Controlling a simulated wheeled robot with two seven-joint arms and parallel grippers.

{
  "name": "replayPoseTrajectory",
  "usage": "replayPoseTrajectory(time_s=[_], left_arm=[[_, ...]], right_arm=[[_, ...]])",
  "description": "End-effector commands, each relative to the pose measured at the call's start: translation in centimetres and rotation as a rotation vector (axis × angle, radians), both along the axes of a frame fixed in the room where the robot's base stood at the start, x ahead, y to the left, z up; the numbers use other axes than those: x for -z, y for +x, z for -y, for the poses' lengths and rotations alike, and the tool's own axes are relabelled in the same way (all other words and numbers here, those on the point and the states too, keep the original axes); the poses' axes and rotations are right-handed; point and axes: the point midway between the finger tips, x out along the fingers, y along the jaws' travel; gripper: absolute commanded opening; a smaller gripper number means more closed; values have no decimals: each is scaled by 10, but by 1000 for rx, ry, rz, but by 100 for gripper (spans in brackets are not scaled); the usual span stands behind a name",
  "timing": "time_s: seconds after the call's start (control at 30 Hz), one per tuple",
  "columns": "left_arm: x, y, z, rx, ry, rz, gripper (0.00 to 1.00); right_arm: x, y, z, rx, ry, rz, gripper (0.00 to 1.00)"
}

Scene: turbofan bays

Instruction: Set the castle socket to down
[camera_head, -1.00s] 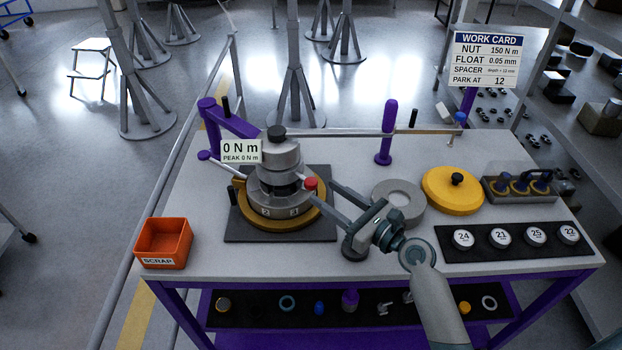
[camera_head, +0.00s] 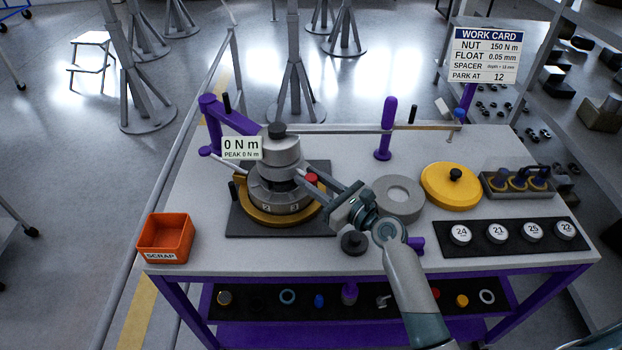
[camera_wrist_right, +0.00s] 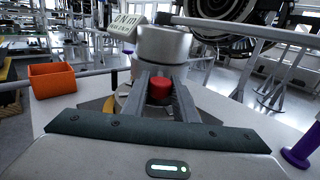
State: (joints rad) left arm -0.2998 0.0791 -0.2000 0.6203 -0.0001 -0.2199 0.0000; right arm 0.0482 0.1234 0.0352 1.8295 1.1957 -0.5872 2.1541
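A grey stepped cylinder stack with a dark top knob, which looks like the castle socket (camera_head: 282,153), stands upright over a numbered grey ring (camera_head: 280,200) on a gold base. A red knob (camera_head: 311,179) sticks out at its right side. The stack and the red knob (camera_wrist_right: 160,89) also show in the right wrist view. My right gripper (camera_head: 314,182) is at the stack's right side with its fingers apart and the red knob between them in view. I cannot tell whether the fingers touch the knob. My left gripper is out of view.
A torque readout (camera_head: 242,148) shows 0 N m. A purple arm (camera_head: 228,118) stands behind the stack. An orange scrap bin (camera_head: 166,238) is at the left. A grey ring (camera_head: 398,197), a yellow disc (camera_head: 451,186) and a dark tray with numbered discs (camera_head: 487,237) lie right.

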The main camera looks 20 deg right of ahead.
Motion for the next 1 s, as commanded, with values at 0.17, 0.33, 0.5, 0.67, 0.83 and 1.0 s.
replayPoseTrajectory(time_s=[0.17, 0.33, 0.5, 0.67, 0.83, 1.0], left_arm=[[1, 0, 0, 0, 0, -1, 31], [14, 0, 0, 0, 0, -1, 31], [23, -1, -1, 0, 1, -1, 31], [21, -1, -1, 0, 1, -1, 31], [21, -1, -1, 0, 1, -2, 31], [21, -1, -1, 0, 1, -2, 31]], right_arm=[[1, 0, 0, 0, 0, 0, 0], [21, 0, 0, -1, 0, -1, 0], [37, 0, 0, -1, 0, -1, 0], [38, 0, 0, -1, -1, -3, 0], [39, -1, 0, -2, -2, -5, 33], [37, 0, 0, -2, -1, -3, 44]])
